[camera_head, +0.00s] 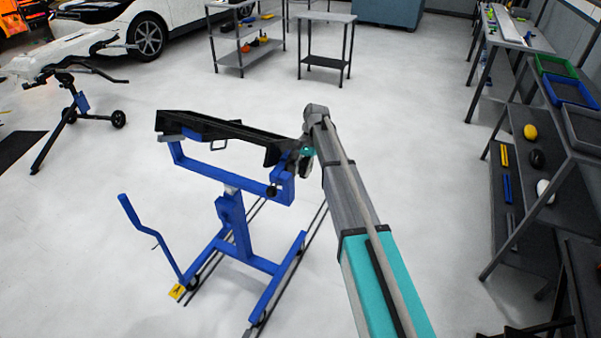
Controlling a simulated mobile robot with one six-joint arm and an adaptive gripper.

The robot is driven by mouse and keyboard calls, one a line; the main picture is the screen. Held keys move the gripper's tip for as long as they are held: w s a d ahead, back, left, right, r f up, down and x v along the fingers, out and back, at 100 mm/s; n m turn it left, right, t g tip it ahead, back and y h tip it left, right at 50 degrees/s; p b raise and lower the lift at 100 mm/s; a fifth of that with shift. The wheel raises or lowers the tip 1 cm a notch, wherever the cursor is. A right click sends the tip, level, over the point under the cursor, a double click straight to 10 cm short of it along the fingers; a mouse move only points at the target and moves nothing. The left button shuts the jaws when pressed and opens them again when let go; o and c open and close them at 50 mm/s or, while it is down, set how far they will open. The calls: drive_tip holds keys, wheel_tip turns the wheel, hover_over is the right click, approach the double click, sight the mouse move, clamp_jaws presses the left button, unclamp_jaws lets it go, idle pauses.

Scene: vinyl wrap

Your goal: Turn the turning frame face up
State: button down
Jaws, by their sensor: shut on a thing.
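The turning frame (235,175) is a blue bracket on a blue wheeled stand (232,225) in the middle of the picture. It carries a long black part (215,128) that lies roughly level, with its right end lower in the picture. Which face of this part is up, I cannot tell. My arm reaches in from the lower right. My gripper (304,160) is at the right end of the turning frame, shut on it there. The fingers are small and partly hidden by the wrist, so the exact grip point is unclear.
The stand's blue crank-like lever (145,230) sticks up at its left. Shelves (545,150) with tools and trays line the right side. Grey carts (325,40), a car (150,35) and another stand (75,100) are behind. The white floor around the stand is clear.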

drive_tip(key=shift+w, duration=0.1)
idle(0.3)
drive_tip(key=shift+c, duration=2.2)
unclamp_jaws()
